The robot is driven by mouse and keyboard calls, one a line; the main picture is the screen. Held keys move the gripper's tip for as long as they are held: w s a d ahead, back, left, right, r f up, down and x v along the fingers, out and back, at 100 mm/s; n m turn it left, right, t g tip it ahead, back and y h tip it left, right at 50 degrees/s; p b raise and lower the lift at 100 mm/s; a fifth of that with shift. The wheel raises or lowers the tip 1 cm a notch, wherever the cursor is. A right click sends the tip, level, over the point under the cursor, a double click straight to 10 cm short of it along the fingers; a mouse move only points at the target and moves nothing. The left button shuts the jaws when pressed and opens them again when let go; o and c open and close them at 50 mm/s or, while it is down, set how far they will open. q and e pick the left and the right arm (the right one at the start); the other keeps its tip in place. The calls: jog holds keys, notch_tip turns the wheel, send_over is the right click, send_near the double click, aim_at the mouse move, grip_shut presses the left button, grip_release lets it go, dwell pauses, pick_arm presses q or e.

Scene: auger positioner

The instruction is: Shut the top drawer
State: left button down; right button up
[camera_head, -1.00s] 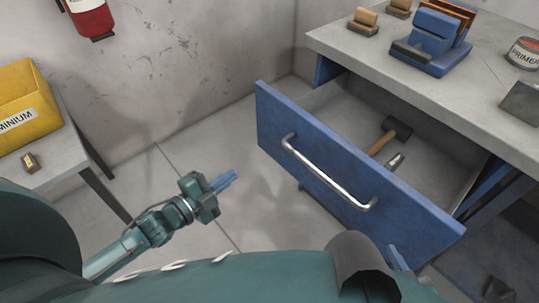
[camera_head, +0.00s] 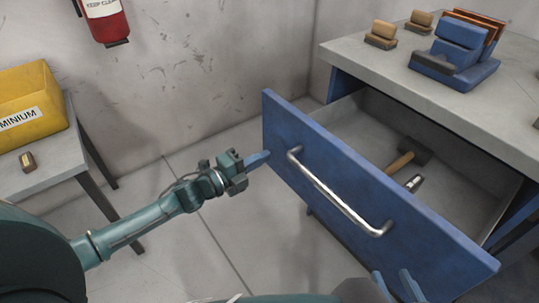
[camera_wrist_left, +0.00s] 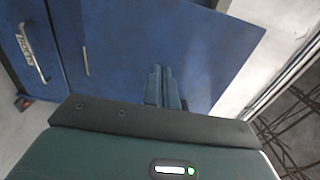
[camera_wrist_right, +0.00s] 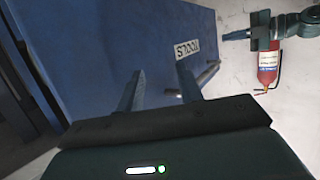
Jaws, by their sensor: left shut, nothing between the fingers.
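The top drawer is pulled out of the grey-topped workbench. Its blue front (camera_head: 340,175) carries a silver bar handle (camera_head: 335,195). My left gripper (camera_head: 260,159) is shut and empty, with its fingertips close to the left end of the drawer front; I cannot tell if they touch. In the left wrist view its closed fingers (camera_wrist_left: 161,85) point at blue panelling. My right gripper (camera_head: 398,285) is open at the bottom of the head view, in front of the drawer front's lower right part. In the right wrist view its parted fingers (camera_wrist_right: 158,88) face a blue panel labelled TOOLS (camera_wrist_right: 188,57).
A hammer (camera_head: 400,163) and a small metal piece (camera_head: 414,183) lie inside the drawer. The bench top (camera_head: 400,65) holds a blue block-like fixture (camera_head: 455,50) and wooden pieces. A side table with a yellow bin (camera_head: 30,105) stands left. A fire extinguisher (camera_head: 105,20) hangs on the wall.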

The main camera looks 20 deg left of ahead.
aim_at(279, 149)
pick_arm(q)
jog(key=shift+x, duration=1.6)
pick_arm(e)
jog(key=shift+a+f, duration=0.1)
jog(key=shift+f, duration=0.2)
